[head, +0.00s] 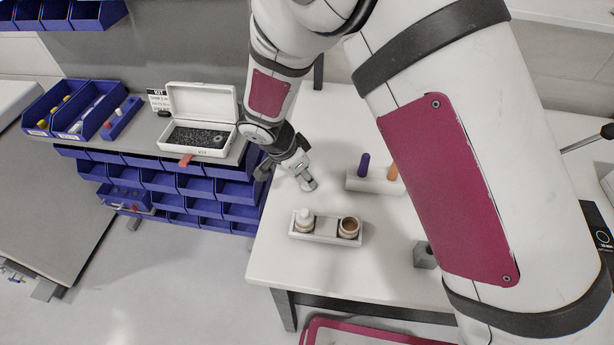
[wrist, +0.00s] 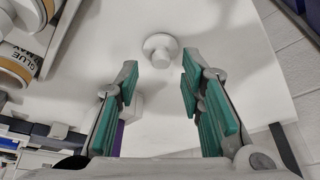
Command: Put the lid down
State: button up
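A small white lid (wrist: 160,50) with a round knob lies on the white table, just beyond my fingertips in the wrist view. In the head view the lid (head: 308,184) is by my gripper (head: 296,168). My gripper (wrist: 160,72) is open, its teal-padded fingers apart with nothing between the pads. A white holder (head: 326,237) carries two jars. The left jar (head: 304,223) has a white knobbed lid on it; the right jar (head: 349,228) is open at the top.
A white block (head: 362,181) with a purple peg (head: 364,164) and an orange peg (head: 392,171) stands right of my gripper. A grey block (head: 424,256) is nearer. An open white kit box (head: 201,102) stands on the shelf at left, above blue bins (head: 187,183).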

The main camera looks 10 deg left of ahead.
jog(key=v, duration=0.9)
jog(key=shift+r+b, duration=0.4)
jog(key=shift+s+a, duration=0.1)
jog(key=d+r+n+y, duration=0.1)
jog(key=d+r+n, duration=0.2)
jog(key=d+r, duration=1.4)
jog(key=s+d+r+n+t+y, duration=0.1)
jog(key=s+d+r+n, duration=0.1)
jog(key=s+d, duration=0.6)
jog(key=s+d+r+n+t, duration=0.1)
jog(key=s+d+r+n, duration=0.2)
jog(key=s+d, duration=0.4)
jog(key=shift+s+d+r+n+y, duration=0.3)
jog(key=shift+s+d+r+y, duration=0.1)
jog(key=shift+s+r, duration=0.25)
jog(key=shift+w+a, duration=0.1)
